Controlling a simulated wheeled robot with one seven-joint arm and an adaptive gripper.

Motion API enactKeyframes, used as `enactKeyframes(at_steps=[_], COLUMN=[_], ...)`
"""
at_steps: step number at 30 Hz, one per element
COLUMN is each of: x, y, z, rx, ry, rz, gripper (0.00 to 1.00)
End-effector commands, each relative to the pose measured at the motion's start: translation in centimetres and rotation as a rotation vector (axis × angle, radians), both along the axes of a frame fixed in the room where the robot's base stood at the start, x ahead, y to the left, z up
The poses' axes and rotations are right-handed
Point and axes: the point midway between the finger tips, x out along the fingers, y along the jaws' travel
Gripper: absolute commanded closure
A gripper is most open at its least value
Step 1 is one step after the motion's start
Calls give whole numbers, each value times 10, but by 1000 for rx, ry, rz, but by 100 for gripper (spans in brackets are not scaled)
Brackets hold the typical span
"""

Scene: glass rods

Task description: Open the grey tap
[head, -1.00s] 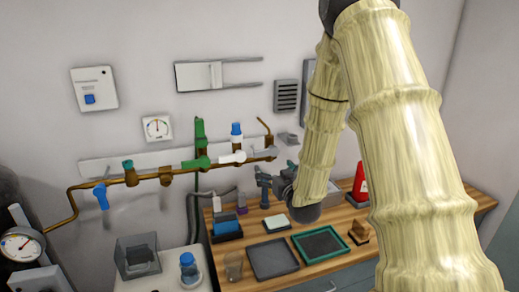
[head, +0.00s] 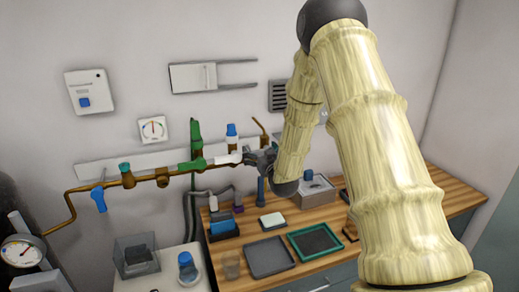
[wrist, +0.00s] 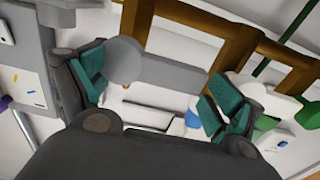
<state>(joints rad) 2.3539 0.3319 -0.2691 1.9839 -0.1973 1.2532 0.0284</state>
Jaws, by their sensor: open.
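The grey tap (wrist: 180,73) shows in the wrist view as a flat grey lever with a round end, on the brown pipe (wrist: 195,25). My gripper (wrist: 158,88) is open, with one teal-padded finger near the lever's round end and the other towards its far end. The lever lies across the gap between the fingers; I cannot tell whether either finger touches it. In the head view my gripper (head: 262,160) is at the right end of the brown pipe and hides most of the grey tap.
A white tap (head: 228,157) is just left of my gripper, with a green tap (head: 192,164) beyond it and a blue tap (head: 98,199) at far left. Below is a wooden bench (head: 455,195) with a black tray (head: 270,257), a green-rimmed tray (head: 292,243) and a grey box (head: 318,193).

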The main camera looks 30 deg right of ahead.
Motion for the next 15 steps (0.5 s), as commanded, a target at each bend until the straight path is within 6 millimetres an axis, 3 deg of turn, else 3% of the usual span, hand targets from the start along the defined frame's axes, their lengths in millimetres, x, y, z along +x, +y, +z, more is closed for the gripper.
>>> enactKeyframes(at_steps=[11,15], x=[4,4], y=[-1,-1], z=[-1,-1], rx=[0,0], ry=[1,0], rz=[-1,-1], gripper=[7,33])
